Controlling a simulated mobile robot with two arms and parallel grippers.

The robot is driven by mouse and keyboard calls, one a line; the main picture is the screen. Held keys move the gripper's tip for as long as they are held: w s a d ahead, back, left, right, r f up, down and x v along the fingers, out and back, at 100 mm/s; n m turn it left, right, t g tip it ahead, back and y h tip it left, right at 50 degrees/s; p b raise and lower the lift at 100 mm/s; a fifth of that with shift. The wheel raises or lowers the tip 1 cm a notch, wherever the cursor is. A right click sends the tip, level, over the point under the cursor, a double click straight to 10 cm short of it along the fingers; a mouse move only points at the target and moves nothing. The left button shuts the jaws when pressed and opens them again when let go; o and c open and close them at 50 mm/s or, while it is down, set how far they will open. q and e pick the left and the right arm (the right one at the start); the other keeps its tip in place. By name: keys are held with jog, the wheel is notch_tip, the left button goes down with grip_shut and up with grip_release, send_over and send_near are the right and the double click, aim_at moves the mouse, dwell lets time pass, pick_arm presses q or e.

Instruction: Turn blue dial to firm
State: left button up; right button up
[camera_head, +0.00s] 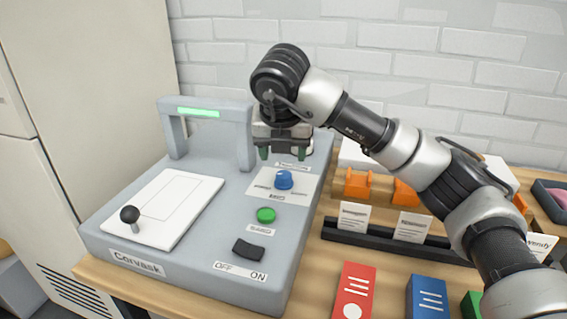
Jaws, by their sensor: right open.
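The blue dial (284,180) sits on a white label plate (262,184) on the right side of the grey machine (205,262). Small print lies around the dial; I cannot read its setting. My right gripper (284,153) hangs above and behind the dial, fingers pointing down. Its fingers are apart with nothing between them, and it does not touch the dial. My left gripper is not in the picture.
The machine also carries a green button (266,215), a black OFF/ON rocker switch (249,250), a black ball-topped lever (130,215) and a grey arch (205,125). Right of it are card holders (390,240), orange parts (358,184), a red box (354,290) and a blue box (427,297).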

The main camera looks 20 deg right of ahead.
jog(key=shift+v, duration=1.75)
